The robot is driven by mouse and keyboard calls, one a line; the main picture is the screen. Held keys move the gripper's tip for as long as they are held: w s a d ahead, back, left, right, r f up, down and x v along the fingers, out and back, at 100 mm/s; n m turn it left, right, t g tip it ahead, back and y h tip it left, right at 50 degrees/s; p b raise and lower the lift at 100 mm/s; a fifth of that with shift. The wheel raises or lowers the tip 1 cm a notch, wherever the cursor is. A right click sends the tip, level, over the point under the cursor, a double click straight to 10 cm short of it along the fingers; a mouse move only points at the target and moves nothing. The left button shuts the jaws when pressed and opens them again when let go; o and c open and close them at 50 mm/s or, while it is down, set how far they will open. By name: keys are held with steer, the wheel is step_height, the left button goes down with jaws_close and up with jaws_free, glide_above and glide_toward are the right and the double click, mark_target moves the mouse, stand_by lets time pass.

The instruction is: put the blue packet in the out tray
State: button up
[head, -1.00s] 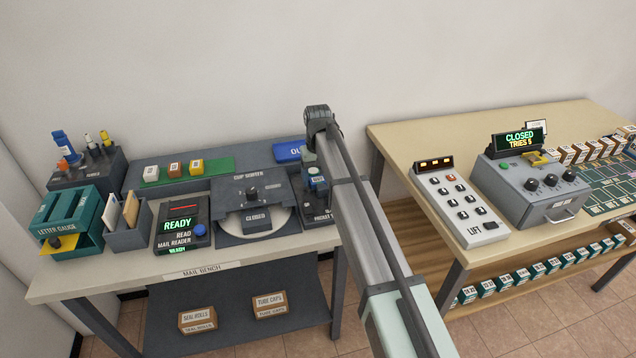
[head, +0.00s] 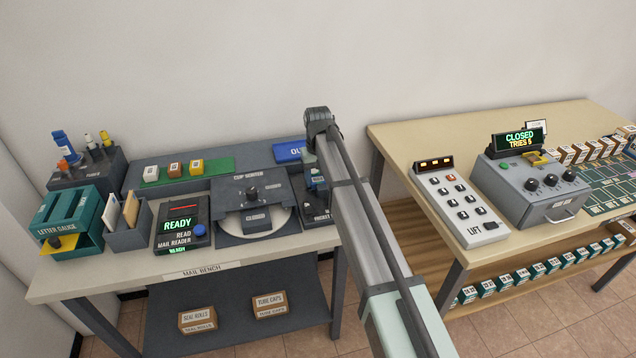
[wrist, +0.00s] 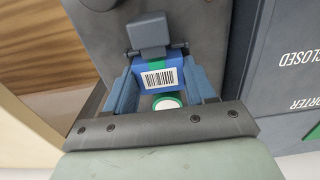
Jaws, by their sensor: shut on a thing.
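The blue packet (wrist: 158,78) shows in the wrist view, with a white barcode label and a green band. My gripper (wrist: 161,74) is shut on it, one blue-grey finger at each side. In the head view my arm hides most of the gripper and the packet. A blue piece lettered "OU" (head: 288,151), which looks like the out tray, is at the back right of the mail bench. My arm covers its right part.
A dark station (head: 320,216) is beneath my gripper at the bench's right end. The cup sorter (head: 247,190), marked closed, is left of it, then the mail reader (head: 181,225), showing READY. A gap separates the mail bench from the wooden table (head: 412,133).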

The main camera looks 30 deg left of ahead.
mark_target(317, 179)
steer(key=shift+c, duration=0.6)
steer(key=shift+r, duration=0.1)
steer(key=shift+r, duration=0.1)
steer(key=shift+r, duration=2.05)
steer(key=shift+a, duration=0.1)
steer(key=w+a+r, duration=0.1)
steer(key=w+a, duration=0.2)
steer(key=a, duration=0.1)
steer(key=w+a+r, duration=0.2)
steer(key=w+a, duration=0.1)
steer(key=a, duration=0.1)
steer(key=w+a+r, duration=0.2)
steer(key=a, duration=0.2)
steer(key=shift+w+a, duration=0.1)
steer(key=shift+w, duration=0.3)
steer(key=shift+w+a, duration=0.35)
steer(key=shift+w, duration=0.05)
steer(key=shift+f, duration=2.05)
